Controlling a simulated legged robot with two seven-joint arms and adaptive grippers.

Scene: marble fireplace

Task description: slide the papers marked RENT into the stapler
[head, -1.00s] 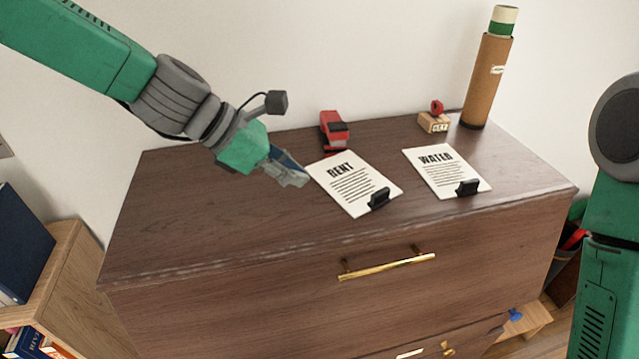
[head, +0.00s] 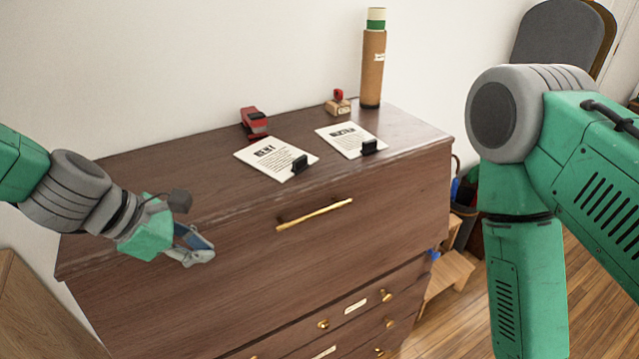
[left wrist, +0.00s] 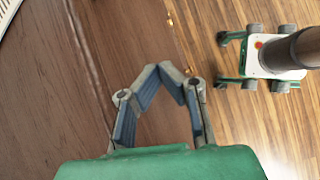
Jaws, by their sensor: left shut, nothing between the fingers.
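The papers marked RENT (head: 268,157) lie on the dresser top with a black clip (head: 300,164) on their near right edge. Their lettering is blurred in the head view now. The red and black stapler (head: 254,122) stands just behind them, apart from the sheets. My left gripper (head: 208,256) is in front of the dresser at the left, away from the papers. In the left wrist view its fingertips (left wrist: 172,72) meet with nothing between them. My right arm shows at the right of the head view, but its gripper is out of view.
A second clipped stack (head: 346,136) lies right of the RENT papers. Behind it are a wooden stamp (head: 338,104) and a tall cardboard tube (head: 373,68). The dresser (head: 180,180) top is clear at the left. A wooden stool (head: 447,277) stands beside the dresser.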

